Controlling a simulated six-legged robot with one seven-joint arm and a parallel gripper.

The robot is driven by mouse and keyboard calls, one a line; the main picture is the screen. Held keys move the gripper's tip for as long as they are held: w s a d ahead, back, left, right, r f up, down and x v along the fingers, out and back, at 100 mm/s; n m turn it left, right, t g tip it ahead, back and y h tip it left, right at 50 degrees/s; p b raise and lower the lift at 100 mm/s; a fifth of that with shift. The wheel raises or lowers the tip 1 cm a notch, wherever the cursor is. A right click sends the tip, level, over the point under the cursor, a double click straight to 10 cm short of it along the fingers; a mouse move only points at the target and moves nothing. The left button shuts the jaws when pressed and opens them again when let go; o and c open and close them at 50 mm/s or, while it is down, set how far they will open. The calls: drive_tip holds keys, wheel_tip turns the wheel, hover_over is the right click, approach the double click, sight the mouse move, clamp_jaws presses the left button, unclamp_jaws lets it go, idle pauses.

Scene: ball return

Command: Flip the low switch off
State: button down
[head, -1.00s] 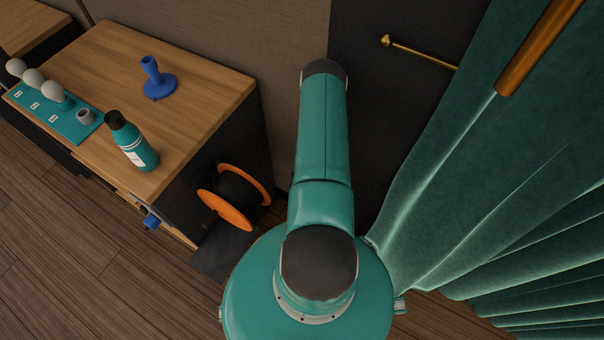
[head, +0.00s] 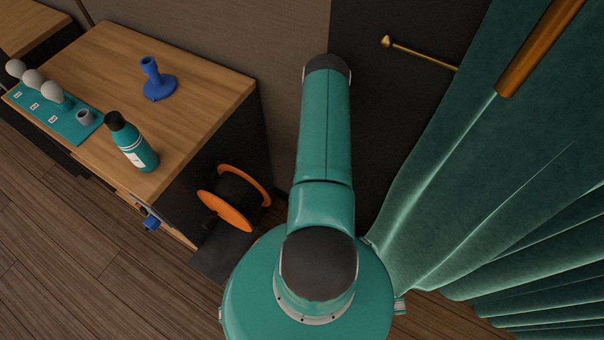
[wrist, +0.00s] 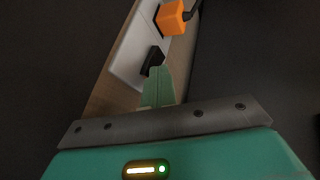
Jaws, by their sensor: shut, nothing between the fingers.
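In the wrist view a black switch (wrist: 152,58) sits on a white plate (wrist: 129,54), which is fixed to a wooden strip. My gripper (wrist: 160,70) is shut and empty, its green fingers together. The fingertips are right at the lower right edge of the switch and overlap it in the picture. I cannot tell whether they touch it. Part of the switch is hidden behind the fingers, so its position is not clear. In the head view my arm blocks the way and neither gripper nor switch shows.
An orange plug (wrist: 171,17) with a black cord sits on the same plate just beyond the switch. In the head view a wooden cabinet (head: 200,85) with a bottle (head: 131,142) stands left, an orange reel (head: 222,210) beside it. A green curtain (head: 450,190) hangs right.

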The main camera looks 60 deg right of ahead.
drive_tip(key=shift+r, duration=0.75)
drive_tip(key=shift+a, duration=0.1)
